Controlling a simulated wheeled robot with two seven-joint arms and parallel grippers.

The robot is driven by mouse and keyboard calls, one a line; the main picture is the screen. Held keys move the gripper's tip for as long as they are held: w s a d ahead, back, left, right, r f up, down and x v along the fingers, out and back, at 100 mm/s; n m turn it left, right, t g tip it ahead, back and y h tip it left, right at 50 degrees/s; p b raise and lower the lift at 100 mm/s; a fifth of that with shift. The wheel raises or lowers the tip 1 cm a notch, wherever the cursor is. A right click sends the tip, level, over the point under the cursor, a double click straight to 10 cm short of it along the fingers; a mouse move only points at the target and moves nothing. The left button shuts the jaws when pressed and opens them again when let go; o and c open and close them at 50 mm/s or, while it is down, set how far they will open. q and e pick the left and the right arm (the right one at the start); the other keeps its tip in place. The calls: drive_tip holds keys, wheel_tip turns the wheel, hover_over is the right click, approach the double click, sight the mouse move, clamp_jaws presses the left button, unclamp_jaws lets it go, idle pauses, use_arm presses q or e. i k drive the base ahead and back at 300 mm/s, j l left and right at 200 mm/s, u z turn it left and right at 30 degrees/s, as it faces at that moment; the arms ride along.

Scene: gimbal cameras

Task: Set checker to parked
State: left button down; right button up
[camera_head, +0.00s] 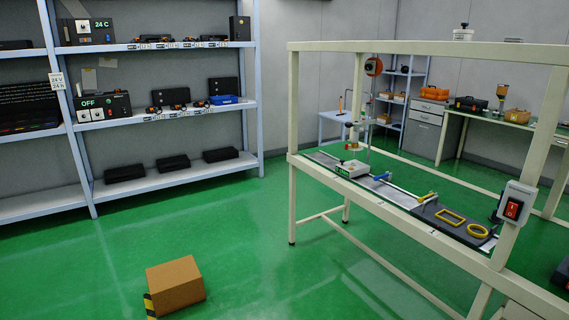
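No thing in view is legibly marked as the checker, and I cannot tell which one it is. A small white device with a dark front (352,169) sits on the left end of the framed workbench (400,200), with an upright post and head above it. On the left shelf, a dark unit reading "OFF" (102,106) stands on the middle level and one reading "24 C" (88,31) on the upper level. Neither of my grippers is in view.
A cardboard box (175,284) lies on the green floor at the front, beside a yellow-black striped piece (149,305). The bench holds a dark mat with yellow frames (449,217). A second bench (480,110) stands behind.

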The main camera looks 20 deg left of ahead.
sight(360, 168)
drive_tip(key=u, duration=0.3)
drive_tip(key=i+j+z, duration=0.15)
drive_tip(key=i, duration=1.9)
